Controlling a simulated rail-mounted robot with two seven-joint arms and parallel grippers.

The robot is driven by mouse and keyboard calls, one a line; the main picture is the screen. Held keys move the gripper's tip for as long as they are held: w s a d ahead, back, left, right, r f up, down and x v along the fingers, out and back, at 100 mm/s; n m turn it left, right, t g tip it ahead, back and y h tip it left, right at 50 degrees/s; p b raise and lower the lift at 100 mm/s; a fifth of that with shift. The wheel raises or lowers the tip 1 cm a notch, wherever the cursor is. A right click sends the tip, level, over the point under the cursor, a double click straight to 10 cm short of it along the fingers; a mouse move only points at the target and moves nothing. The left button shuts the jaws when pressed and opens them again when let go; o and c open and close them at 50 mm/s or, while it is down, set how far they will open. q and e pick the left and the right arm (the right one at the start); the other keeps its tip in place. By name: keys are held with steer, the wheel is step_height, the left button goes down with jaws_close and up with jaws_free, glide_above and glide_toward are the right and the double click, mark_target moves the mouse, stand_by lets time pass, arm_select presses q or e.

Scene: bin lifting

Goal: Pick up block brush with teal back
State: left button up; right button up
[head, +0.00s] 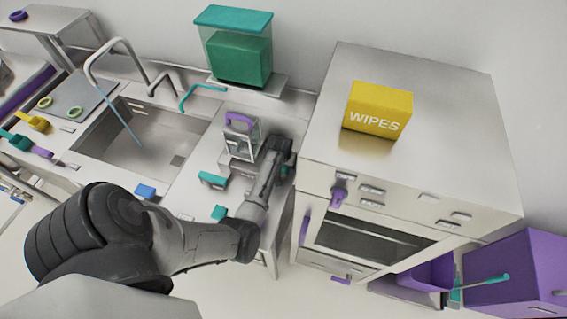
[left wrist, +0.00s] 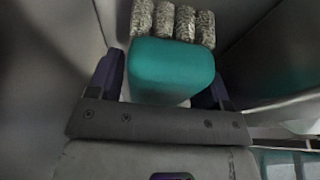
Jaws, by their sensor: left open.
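A teal block (left wrist: 172,68) fills the middle of the left wrist view, with a row of speckled, rounded tufts (left wrist: 172,20) along its far side; it looks like the block brush. My left gripper (left wrist: 158,85) has its dark fingers apart, one on each side of the teal block. I cannot tell whether they touch it. In the head view my left gripper (head: 278,150) is at the counter's right end, beside the oven, and mostly hides what is there; a small teal patch (head: 284,170) shows by it. My right gripper is not in view.
A teal-fronted item (head: 212,180) lies nearer on the counter (head: 200,160). The oven (head: 375,235) rises on the right with a yellow wipes box (head: 378,108) on top. The sink (head: 150,140) is left.

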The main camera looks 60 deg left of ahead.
arm_select(q)
steer(key=shift+f, duration=0.15)
steer(key=shift+c, duration=0.5)
steer(key=c, duration=0.6)
step_height(320, 180, up, 18)
steer(key=shift+r+p, duration=0.15)
steer(key=shift+p, duration=0.3)
